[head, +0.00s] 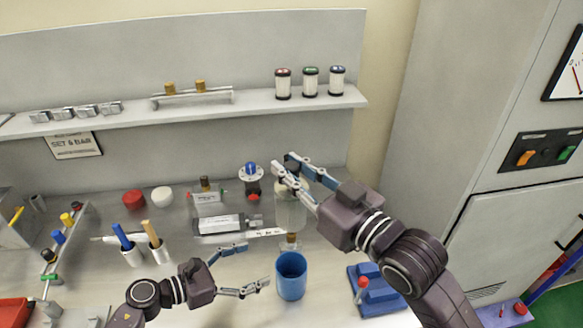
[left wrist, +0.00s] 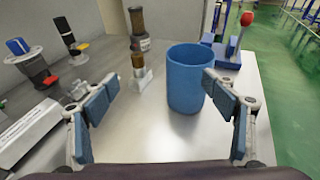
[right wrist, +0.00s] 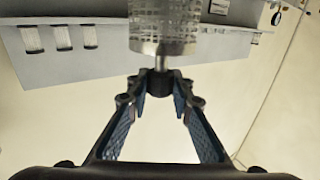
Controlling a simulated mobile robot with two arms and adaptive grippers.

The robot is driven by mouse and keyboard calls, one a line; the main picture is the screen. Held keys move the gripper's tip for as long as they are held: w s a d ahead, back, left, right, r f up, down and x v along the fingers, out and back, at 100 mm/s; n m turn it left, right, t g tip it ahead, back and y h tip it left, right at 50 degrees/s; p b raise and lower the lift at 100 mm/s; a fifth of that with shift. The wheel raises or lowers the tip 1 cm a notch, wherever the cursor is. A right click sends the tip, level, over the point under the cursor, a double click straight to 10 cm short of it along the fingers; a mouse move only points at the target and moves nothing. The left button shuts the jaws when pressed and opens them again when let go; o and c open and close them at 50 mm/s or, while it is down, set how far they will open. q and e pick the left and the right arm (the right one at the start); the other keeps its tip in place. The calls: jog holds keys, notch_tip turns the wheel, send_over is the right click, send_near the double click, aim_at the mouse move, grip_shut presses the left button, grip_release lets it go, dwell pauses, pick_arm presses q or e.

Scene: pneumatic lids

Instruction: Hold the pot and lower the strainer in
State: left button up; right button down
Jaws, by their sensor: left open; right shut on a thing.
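The pot is a blue, open-topped cup (head: 291,278) standing upright on the bench; it also shows in the left wrist view (left wrist: 186,85). My left gripper (head: 257,267) is open and empty beside the pot, on its left, with its fingers spread towards it. The strainer is a perforated metal cylinder (right wrist: 165,28) on a short stem. My right gripper (right wrist: 160,85) is shut on the dark knob of that stem. In the head view the strainer (head: 290,212) hangs below the right gripper (head: 285,167), behind the pot and apart from it.
A brass fitting (left wrist: 138,62) stands just behind the pot. A blue fixture with a red-knobbed lever (head: 378,292) sits to the pot's right. Blue and yellow handled tools in white holders (head: 155,250) stand left. A grey cylinder block (head: 217,224) lies behind the left gripper.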

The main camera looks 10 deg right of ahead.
aim_at(304, 270)
pick_arm(q)
jog(key=shift+m+g, duration=0.6)
jog(key=shift+g, duration=0.2)
jog(key=s, duration=0.1)
jog(key=s+d+f, duration=0.2)
jog(key=shift+s, duration=0.35)
jog(key=shift+d, duration=0.25)
jog(key=shift+x, duration=4.25)
jog(key=shift+f, duration=0.1)
jog(key=shift+s+b, duration=0.1)
jog(key=shift+b, duration=0.45)
pick_arm(e)
jog(key=shift+f, duration=0.55)
pick_arm(q)
jog(key=shift+c, duration=0.4)
jog(key=c, duration=1)
jog(key=shift+c, duration=0.2)
